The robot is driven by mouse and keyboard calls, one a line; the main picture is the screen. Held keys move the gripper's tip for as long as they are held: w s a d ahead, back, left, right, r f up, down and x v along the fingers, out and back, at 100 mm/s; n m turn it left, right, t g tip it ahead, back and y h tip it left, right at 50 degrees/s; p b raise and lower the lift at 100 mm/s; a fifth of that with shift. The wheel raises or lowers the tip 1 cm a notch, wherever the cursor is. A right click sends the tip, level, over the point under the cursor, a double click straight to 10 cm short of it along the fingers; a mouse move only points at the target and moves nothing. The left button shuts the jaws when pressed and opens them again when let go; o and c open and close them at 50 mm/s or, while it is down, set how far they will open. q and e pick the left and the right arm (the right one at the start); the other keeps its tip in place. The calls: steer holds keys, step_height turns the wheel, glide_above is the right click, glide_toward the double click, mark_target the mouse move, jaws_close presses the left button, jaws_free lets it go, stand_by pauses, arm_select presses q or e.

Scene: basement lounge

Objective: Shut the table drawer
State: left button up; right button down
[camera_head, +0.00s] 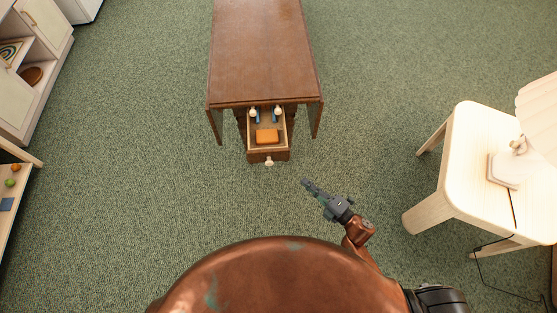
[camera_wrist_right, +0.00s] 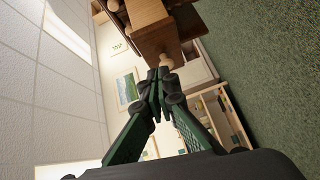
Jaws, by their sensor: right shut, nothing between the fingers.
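The brown wooden table (camera_head: 265,50) stands ahead in the head view. Its drawer (camera_head: 250,152) is pulled out toward me, with a pale round knob (camera_head: 269,162) on its front. Inside lie an orange block and two small white-and-blue items. My right gripper (camera_head: 305,182) is shut and empty, to the right of the knob and nearer to me, apart from it in the head view. In the right wrist view, the shut fingertips (camera_wrist_right: 158,78) appear just below the knob (camera_wrist_right: 166,62) and the drawer front (camera_wrist_right: 155,35). My left gripper is not in view.
A pale wooden chair or table (camera_head: 475,150) with a lamp-like object stands at the right. White shelving (camera_head: 30,70) and a low shelf with small items (camera_head: 12,185) line the left. Green carpet (camera_head: 150,150) is clear around the table.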

steer(key=a+r+n+y, duration=0.2)
steer(key=a+r, duration=0.1)
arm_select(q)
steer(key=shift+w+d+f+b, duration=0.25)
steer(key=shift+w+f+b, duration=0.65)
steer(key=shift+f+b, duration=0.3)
arm_select(e)
glide_toward(272, 152)
steer(key=shift+x, duration=2.9)
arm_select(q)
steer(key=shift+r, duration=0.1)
